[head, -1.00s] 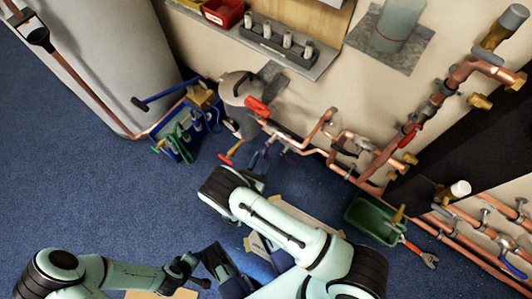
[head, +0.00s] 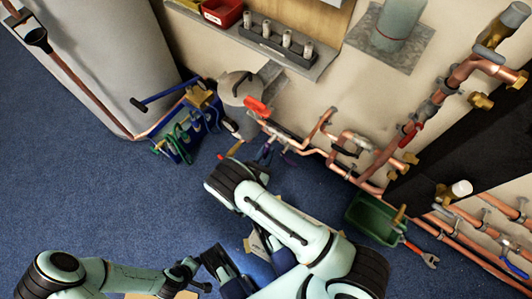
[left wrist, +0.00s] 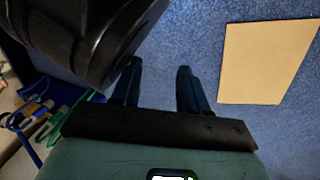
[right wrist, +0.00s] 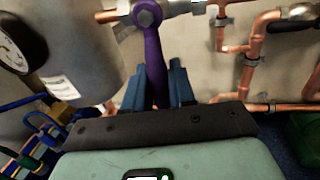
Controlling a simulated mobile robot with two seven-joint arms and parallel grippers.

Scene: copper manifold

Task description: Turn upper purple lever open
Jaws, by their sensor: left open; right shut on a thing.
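The purple lever (right wrist: 153,58) hangs almost straight down from a round pivot on a grey valve (right wrist: 147,13) in the right wrist view. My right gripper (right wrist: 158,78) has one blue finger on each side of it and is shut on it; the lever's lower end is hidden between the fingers. In the head view, my right forearm and wrist cover much of the area below the pipes, so the lever is hard to make out there. My left gripper (left wrist: 158,85) is open and empty above the blue floor, away from the valves.
A grey tank with a gauge (right wrist: 12,42) stands left of the lever. Copper pipes (right wrist: 257,45) run along the wall to the right. A green bin (head: 375,220) and a blue rack (head: 180,145) stand on either side.

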